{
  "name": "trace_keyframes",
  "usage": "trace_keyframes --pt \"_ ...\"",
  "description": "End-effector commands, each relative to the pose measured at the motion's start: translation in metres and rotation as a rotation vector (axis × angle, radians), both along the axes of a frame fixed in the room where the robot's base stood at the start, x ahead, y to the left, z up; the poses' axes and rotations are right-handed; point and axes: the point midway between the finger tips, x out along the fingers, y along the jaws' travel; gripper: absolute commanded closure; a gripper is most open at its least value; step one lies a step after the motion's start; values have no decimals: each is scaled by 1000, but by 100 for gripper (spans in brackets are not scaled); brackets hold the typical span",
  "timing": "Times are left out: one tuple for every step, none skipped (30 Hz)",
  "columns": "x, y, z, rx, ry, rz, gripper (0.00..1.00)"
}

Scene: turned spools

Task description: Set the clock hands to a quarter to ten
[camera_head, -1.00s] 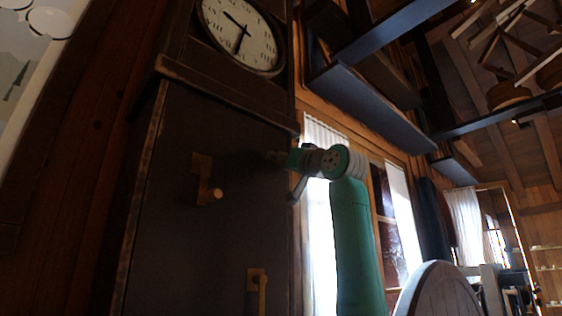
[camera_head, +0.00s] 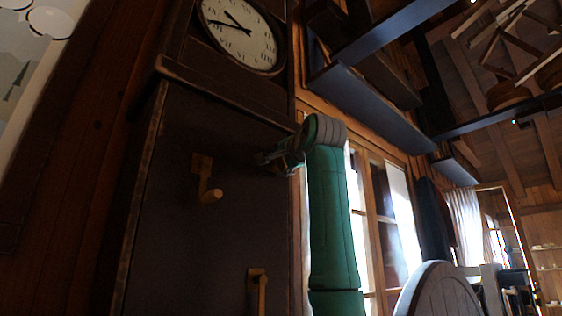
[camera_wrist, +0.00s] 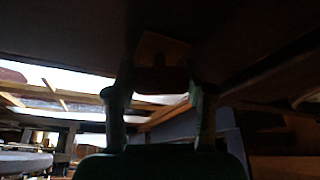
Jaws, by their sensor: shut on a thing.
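The clock face (camera_head: 240,34) is pale and round, at the top of a tall dark case (camera_head: 180,250). Its longer hand points to the left side of the dial, and its shorter hand points up and left. My gripper (camera_head: 262,159) is at the right part of the case front, below the dial. In the wrist view my two fingers (camera_wrist: 160,84) close around a brown handle (camera_wrist: 163,74) in front of a wooden plate on a dark surface. In the head view my gripper hides that handle.
A crank (camera_head: 208,194) on a brass-coloured plate is on the case, left of my gripper. Another crank (camera_head: 259,290) is lower down. A window (camera_head: 372,210) is behind my arm, and a round-backed chair (camera_head: 440,290) stands at the lower right.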

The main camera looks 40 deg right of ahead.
Motion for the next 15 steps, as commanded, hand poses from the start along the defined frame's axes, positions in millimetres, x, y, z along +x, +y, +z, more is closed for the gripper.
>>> trace_keyframes --pt "0 1 0 41 4 1 81" --pt "0 1 0 67 5 1 81" --pt "0 0 0 101 7 1 81" --pt "1 0 0 124 7 1 81" --pt "1 0 0 147 8 1 81" --pt "0 0 0 177 9 1 81" --pt "0 0 0 199 9 1 81" --pt "0 0 0 219 11 0 81" --pt "0 0 0 243 12 1 81" --pt "0 0 0 262 11 1 81" --pt "1 0 0 278 13 1 81" --pt "1 0 -1 300 14 0 81" --pt "1 0 -1 313 15 0 81" --pt "1 0 -1 327 14 0 81" --pt "0 0 -1 342 15 0 81"
